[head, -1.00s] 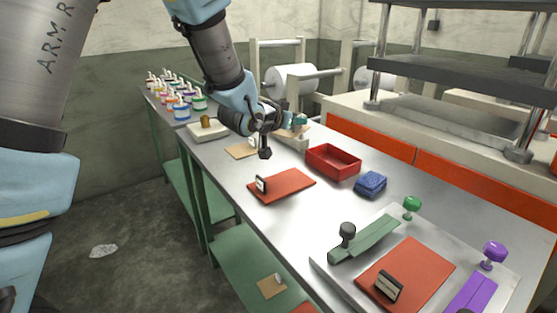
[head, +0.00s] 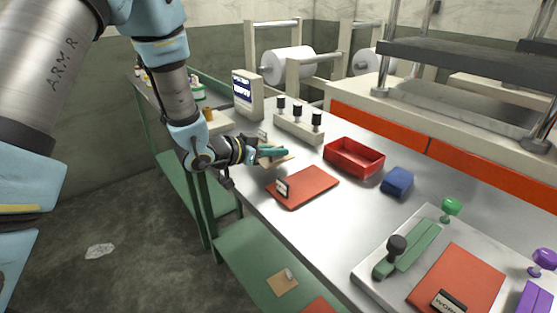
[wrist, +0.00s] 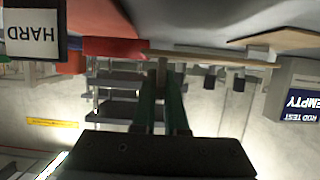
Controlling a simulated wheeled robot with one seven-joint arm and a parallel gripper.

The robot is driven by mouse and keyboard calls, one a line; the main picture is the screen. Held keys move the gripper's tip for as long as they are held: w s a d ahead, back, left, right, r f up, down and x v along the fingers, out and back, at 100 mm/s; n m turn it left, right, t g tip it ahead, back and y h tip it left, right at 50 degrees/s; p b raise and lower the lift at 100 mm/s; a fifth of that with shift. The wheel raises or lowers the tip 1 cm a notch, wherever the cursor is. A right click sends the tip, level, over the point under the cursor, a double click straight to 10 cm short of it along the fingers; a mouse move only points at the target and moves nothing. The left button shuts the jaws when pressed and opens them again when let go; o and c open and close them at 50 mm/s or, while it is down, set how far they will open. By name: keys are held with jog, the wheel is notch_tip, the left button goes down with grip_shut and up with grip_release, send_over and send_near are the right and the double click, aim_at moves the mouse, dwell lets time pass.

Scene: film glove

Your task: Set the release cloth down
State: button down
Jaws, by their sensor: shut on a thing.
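My gripper (head: 281,152) has its teal fingers low over the near-left part of the metal table. In the wrist view its fingertips (wrist: 162,72) are close together around a thin tan-brown sheet (wrist: 222,60), seen nearly edge-on, which I take to be the release cloth. The sheet shows close to the tabletop; I cannot tell whether it touches. In the head view the gripper and a tan patch on the table (head: 280,162) overlap, so the held sheet is hard to separate from it.
Behind are a red tray (head: 345,160), a block with black knobs (head: 299,128) and a display box (head: 247,98). A blue block (head: 397,181) sits right of the tray.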

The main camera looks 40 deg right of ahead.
aim_at(271, 161)
jog(key=shift+f, duration=1.7)
jog(key=shift+f, duration=0.25)
jog(key=c, duration=1)
grip_release()
jog(key=shift+r, duration=0.1)
jog(key=shift+o, duration=0.2)
jog(key=shift+r, duration=0.1)
jog(key=shift+a+r, duration=0.1)
jog(key=shift+r, duration=0.05)
jog(key=b+v, duration=0.2)
jog(key=v, duration=0.9)
jog(key=shift+a+r, duration=0.1)
jog(key=shift+a, duration=0.25)
